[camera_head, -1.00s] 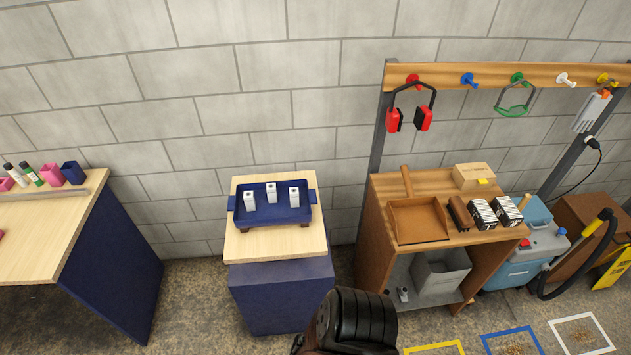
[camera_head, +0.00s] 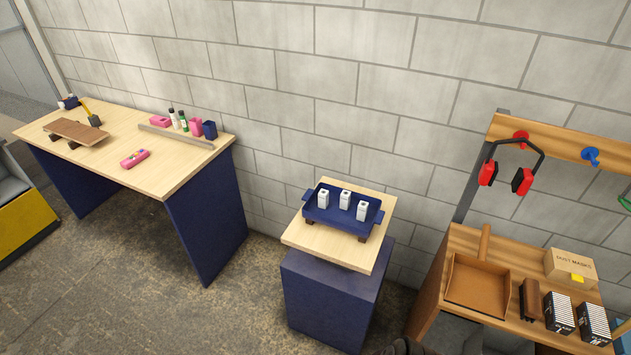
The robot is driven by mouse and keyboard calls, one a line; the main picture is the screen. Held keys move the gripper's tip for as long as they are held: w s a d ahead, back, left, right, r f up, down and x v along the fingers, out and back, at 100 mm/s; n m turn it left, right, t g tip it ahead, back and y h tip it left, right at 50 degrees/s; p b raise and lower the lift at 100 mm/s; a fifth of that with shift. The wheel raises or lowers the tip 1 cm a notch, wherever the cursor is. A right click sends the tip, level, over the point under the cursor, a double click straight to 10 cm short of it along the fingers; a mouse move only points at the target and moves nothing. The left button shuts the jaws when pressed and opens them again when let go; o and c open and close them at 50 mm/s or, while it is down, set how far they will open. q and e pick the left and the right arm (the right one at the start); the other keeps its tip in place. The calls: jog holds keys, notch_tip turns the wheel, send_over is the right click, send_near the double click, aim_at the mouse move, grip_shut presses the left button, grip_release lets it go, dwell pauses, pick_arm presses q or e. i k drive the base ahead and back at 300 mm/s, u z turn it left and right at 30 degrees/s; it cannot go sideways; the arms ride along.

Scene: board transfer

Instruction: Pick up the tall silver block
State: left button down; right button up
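Three pale, whitish-silver blocks stand upright in a row in a blue tray (camera_head: 373,222): a left block (camera_head: 323,198), a middle block (camera_head: 345,200) and a right block (camera_head: 362,211). They look close in height, and I cannot tell which one is the tall silver block. Each seems to have a dark mark or opening near its top. The tray rests on dark feet on a small wood-topped blue stand (camera_head: 312,244). Neither gripper shows. Only a dark bit of what may be my arm shows at the bottom edge.
A wooden workbench (camera_head: 530,330) with a brown tray (camera_head: 478,284) stands at the right. Open floor lies between the left table and the stand.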

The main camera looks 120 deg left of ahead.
aim_at(323, 195)
jog(key=u, duration=2.1)
